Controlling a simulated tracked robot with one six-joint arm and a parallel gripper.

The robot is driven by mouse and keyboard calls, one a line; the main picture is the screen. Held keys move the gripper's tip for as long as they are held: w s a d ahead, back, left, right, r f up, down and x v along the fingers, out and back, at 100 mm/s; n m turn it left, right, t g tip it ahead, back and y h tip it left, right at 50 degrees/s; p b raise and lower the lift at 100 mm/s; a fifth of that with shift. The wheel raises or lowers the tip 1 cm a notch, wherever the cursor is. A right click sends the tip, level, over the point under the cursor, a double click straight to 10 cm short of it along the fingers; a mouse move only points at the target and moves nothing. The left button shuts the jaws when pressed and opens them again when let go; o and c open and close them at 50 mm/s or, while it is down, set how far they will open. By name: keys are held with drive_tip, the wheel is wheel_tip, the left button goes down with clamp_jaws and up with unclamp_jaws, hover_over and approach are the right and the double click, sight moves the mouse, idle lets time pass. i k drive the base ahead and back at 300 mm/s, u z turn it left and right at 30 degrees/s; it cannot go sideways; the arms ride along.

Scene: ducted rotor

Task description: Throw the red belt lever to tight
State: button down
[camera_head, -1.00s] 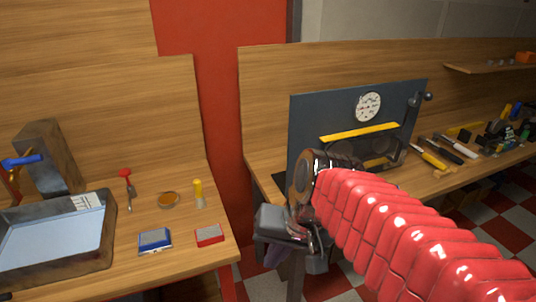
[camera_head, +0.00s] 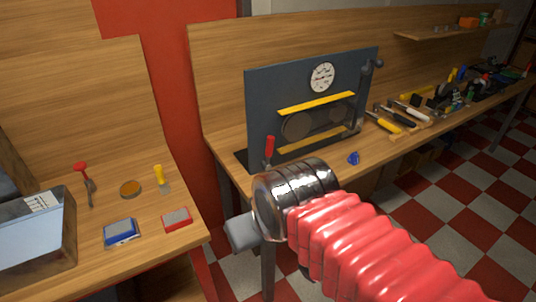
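The red belt lever (camera_head: 269,148) stands near upright at the lower left of a dark blue-grey panel (camera_head: 262,95) on the right bench. The panel carries two dark round wheels between yellow bars and a white dial (camera_head: 321,77). My gripper (camera_head: 241,232) shows as a grey block at the end of my arm, in front of the bench's left end. In the picture it is below and left of the lever, apart from it. My wrist hides most of the fingers, so their opening does not show.
On the left bench are a red-topped tool (camera_head: 83,170), a yellow-handled tool (camera_head: 160,175), a round amber disc (camera_head: 131,188), blue (camera_head: 121,232) and red (camera_head: 177,219) boxes and a grey tray (camera_head: 62,250). A small blue item (camera_head: 353,158) and several tools lie on the right bench.

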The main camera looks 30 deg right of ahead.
sight(270, 144)
drive_tip(key=k, duration=1.3)
drive_tip(key=u, duration=0.6)
drive_tip(key=i, duration=1.8)
drive_tip(key=z, duration=0.55)
